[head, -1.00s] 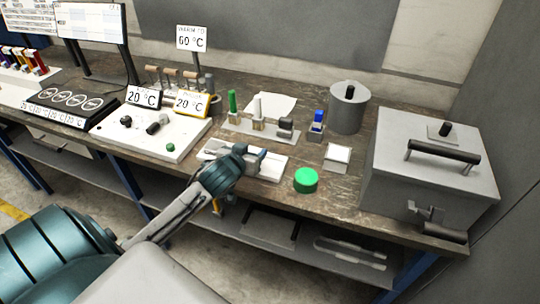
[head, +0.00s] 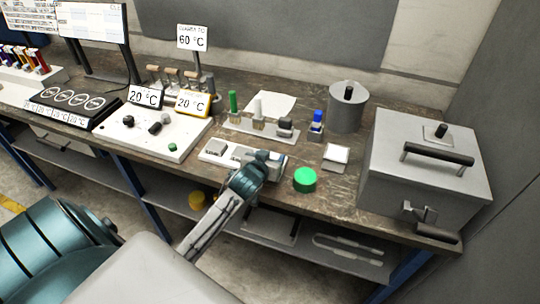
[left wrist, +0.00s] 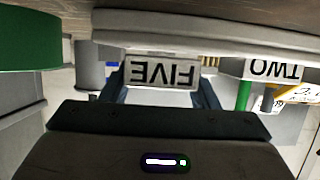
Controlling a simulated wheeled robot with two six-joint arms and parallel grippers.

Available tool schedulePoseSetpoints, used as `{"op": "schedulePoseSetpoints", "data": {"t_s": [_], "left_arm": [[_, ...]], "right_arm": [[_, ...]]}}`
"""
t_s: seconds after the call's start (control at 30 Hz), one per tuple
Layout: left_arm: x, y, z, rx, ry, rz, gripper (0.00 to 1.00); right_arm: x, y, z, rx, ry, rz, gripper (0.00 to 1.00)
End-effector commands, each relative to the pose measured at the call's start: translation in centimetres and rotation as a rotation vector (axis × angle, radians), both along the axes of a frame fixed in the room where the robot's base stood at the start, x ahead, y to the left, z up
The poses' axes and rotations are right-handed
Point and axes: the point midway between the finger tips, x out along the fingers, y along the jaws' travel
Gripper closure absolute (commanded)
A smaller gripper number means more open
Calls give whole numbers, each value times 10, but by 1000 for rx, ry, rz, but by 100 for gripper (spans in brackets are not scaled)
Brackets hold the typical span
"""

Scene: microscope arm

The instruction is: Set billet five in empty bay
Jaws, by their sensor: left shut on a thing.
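A pale tray (head: 205,158) lies near the front edge of the bench. My left gripper (head: 265,160) is over its right part. In the left wrist view, which shows the scene upside down, the gripper (left wrist: 160,88) is shut on a grey billet marked FIVE (left wrist: 160,72), held between its fingers close to the tray (left wrist: 200,45). I cannot tell whether billet five touches the tray. A billet marked TWO (left wrist: 272,70) sits apart from it; a grey billet (head: 215,147) shows at the tray's left end in the head view. The gripper partly hides the tray's right end.
A green round button (head: 305,180) is just right of the tray. A rack with coloured pieces (head: 260,130) stands behind it. A large grey box (head: 425,165) and a lidded pot (head: 347,108) stand to the right. A white panel with knobs (head: 150,135) is left.

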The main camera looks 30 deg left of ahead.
Motion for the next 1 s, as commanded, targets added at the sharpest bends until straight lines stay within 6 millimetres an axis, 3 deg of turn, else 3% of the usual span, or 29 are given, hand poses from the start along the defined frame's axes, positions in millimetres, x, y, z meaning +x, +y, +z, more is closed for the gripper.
{"op": "schedulePoseSetpoints", "data": {"t_s": [0.63, 0.67, 0.7, 0.77, 1.0], "left_arm": [[0, 0, -11, -1, -3, -1, 89], [0, 0, -12, -1, 1, 0, 42], [0, 0, -13, -1, 1, 0, 34], [0, 0, -13, -1, 2, 0, 24], [0, 0, -13, -1, 2, 1, 24]], "right_arm": [[0, -3, -3, -3, 0, 1, 64], [0, -3, -4, -3, 0, 1, 64], [0, -3, -4, -3, 0, 1, 64], [0, -3, -4, -3, 0, 1, 64], [0, -2, -4, -2, 0, 1, 64]]}}
